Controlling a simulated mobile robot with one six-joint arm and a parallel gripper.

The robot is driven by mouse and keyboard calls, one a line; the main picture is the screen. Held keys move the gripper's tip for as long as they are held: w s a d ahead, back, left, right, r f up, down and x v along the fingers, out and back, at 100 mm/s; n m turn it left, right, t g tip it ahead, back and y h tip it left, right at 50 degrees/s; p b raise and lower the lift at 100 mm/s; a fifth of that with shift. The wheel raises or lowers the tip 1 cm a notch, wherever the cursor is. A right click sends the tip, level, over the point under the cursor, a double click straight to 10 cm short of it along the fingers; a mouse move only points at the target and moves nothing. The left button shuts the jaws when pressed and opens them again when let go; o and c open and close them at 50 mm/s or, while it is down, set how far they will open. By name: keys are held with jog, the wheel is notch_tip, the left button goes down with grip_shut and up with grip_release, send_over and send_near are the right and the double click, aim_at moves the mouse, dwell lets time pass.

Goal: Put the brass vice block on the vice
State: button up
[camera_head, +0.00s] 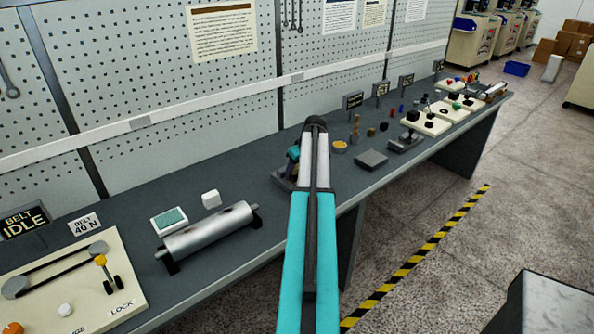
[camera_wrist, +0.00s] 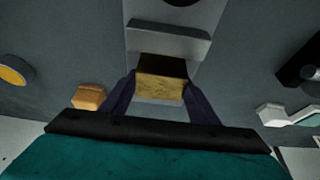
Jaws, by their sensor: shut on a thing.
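In the wrist view, my gripper (camera_wrist: 161,90) is shut on the brass vice block (camera_wrist: 160,88), with one dark finger on each side. The block is in front of the grey raised jaw of the vice (camera_wrist: 168,38) and over or on its lighter base; I cannot tell whether it touches. In the head view, the vice (camera_head: 282,179) shows partly, left of my arm. My teal gripper (camera_head: 293,154) is above it, mostly behind my arm, and the block is hidden there.
A yellow dish (camera_head: 340,147) and a flat grey block (camera_head: 371,160) are right of my arm on the bench. A silver roller (camera_head: 208,231) and a small white box (camera_head: 211,199) are to the left. An orange block (camera_wrist: 88,97) is close to one finger.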

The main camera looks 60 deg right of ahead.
jog(key=o, duration=1.7)
jog(key=shift+r, duration=0.2)
jog(key=b+v, duration=0.2)
jog(key=v, duration=1)
jog(key=shift+b, duration=0.35)
jog(key=shift+f, duration=0.1)
